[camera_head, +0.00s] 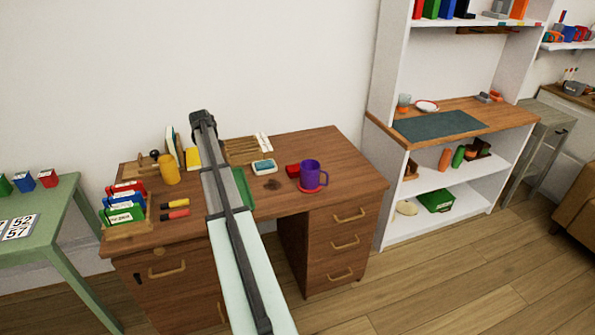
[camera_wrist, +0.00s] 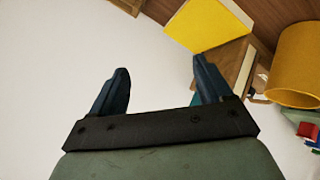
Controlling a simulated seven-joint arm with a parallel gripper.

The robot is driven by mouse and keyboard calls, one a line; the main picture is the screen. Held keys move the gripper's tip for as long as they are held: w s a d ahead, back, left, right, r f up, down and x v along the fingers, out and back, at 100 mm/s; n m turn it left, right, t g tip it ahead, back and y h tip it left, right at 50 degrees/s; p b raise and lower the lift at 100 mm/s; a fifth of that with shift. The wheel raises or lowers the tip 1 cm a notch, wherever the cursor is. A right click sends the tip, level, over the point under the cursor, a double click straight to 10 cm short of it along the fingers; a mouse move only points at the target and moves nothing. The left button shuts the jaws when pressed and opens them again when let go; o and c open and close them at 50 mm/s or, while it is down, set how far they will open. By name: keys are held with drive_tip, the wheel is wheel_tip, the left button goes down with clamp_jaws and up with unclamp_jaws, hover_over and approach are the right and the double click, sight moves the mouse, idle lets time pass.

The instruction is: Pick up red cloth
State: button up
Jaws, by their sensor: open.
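A small red item (camera_head: 293,170), which looks like the folded red cloth, lies on the brown wooden desk (camera_head: 335,151) just left of the purple mug (camera_head: 312,175). My gripper (camera_head: 202,116) is raised over the back left part of the desk near the wall, well to the left of the red item. In the wrist view my gripper (camera_wrist: 160,82) has its two dark fingers spread apart with nothing between them. The red cloth cannot be made out for sure in the wrist view.
A yellow mug (camera_head: 169,170) stands at the desk's left, also seen in the wrist view (camera_wrist: 298,65). A soap-like dish (camera_head: 263,167) and a dark stain lie left of the red item. The desk's right front is clear.

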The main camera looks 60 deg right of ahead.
drive_tip(key=s+d+f+n+g+y, duration=0.1)
drive_tip(key=s+d+n+g, duration=0.25)
drive_tip(key=s, duration=0.45)
drive_tip(key=s+d+f+n+g, duration=0.1)
drive_tip(key=s+d+n+g, duration=0.1)
drive_tip(key=s+d, duration=0.45)
drive_tip(key=n+g+y, duration=0.3)
drive_tip(key=n+g, duration=0.1)
approach(299, 165)
drive_tip(key=x, duration=0.4)
drive_tip(key=shift+s+a, duration=0.2)
drive_tip(key=shift+s, duration=0.15)
drive_tip(key=shift+x, duration=2.55)
drive_tip(key=shift+s+a+f, duration=0.1)
drive_tip(key=shift+f, duration=0.15)
drive_tip(key=shift+c, duration=0.2)
drive_tip(key=c, duration=0.7)
drive_tip(key=shift+r, duration=0.15)
